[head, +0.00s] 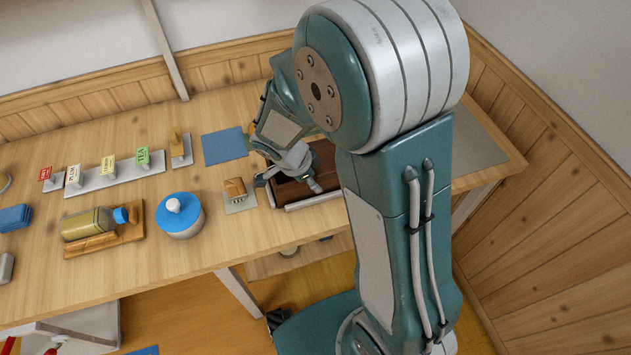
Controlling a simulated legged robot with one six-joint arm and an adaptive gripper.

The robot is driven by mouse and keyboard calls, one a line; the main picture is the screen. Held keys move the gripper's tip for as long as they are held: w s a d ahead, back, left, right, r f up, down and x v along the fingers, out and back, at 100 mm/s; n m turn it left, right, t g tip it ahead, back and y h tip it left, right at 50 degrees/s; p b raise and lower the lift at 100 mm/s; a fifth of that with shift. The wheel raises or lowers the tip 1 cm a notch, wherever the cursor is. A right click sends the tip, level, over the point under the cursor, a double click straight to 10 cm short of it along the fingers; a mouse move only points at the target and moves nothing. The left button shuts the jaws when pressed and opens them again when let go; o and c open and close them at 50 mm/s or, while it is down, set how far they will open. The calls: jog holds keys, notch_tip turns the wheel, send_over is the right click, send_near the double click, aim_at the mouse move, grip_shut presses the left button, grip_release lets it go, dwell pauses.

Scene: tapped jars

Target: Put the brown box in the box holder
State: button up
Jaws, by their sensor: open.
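A dark brown box (325,160) sits on the table, to the left of my arm's upright link, which hides its right part. A pale rail (313,201) runs along its front edge; I cannot tell whether this belongs to a box holder. My gripper (289,182) is open, fingers spread, over the left part of the brown box. One finger is at the box's left edge and the other is over its dark inside. I cannot tell whether they touch it. No other box holder can be made out for certain.
Left of the gripper stand a small wooden block on a grey plate (240,205), a blue-lidded white jar (180,222) and a bottle on a wooden stand (92,222). A blue mat (225,146) lies behind. A grey surface (480,145) shows right of my arm.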

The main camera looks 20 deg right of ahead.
jog(key=v, duration=0.9)
jog(key=shift+a+r, duration=0.1)
jog(key=shift+r, duration=0.15)
jog(key=s+d+r+n+t+y, duration=0.2)
jog(key=s+r+n, duration=0.4)
jog(key=n, duration=0.3)
jog(key=s+d+r+n+t+y, duration=0.2)
jog(key=s+r+n+t, duration=0.1)
jog(key=s+r+n, duration=0.4)
jog(key=shift+s+d+r+n+y, duration=0.25)
jog(key=shift+s+n, duration=0.2)
jog(key=shift+n, duration=0.55)
